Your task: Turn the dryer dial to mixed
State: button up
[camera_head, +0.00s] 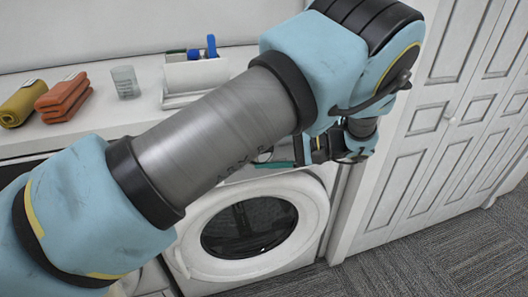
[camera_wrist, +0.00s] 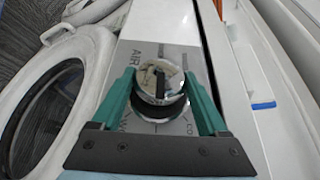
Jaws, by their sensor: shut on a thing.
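The dryer (camera_head: 313,199) is a white front-loader with a round dark-glass door, below the counter. Its dial (camera_wrist: 158,82) is a round, shiny silver knob with a dark bar on its face, on a grey panel (camera_wrist: 186,54) in the wrist view. Partial lettering shows around it: "AIR" above, "W" at lower left, "CO" at lower right. No "mixed" label is legible and I cannot tell which setting the dial points to. My gripper (camera_wrist: 160,77) has its green fingers on either side of the dial, shut on it. In the head view, my arm hides the dial and my gripper (camera_head: 283,164) shows only partly.
The counter (camera_head: 136,96) above holds folded orange cloths (camera_head: 64,97), a rolled yellow cloth (camera_head: 21,103), a glass (camera_head: 125,81) and a white holder (camera_head: 195,76) with blue items. White panelled doors (camera_head: 440,120) stand to the right. Grey carpet (camera_head: 440,262) in front is clear.

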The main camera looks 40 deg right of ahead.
dwell(0.3)
jog(key=o, duration=1.3)
jog(key=shift+c, duration=0.2)
jog(key=b+v, duration=0.3)
jog(key=v, duration=0.7)
jog(key=shift+s+d+b, duration=0.3)
jog(key=shift+b, duration=0.1)
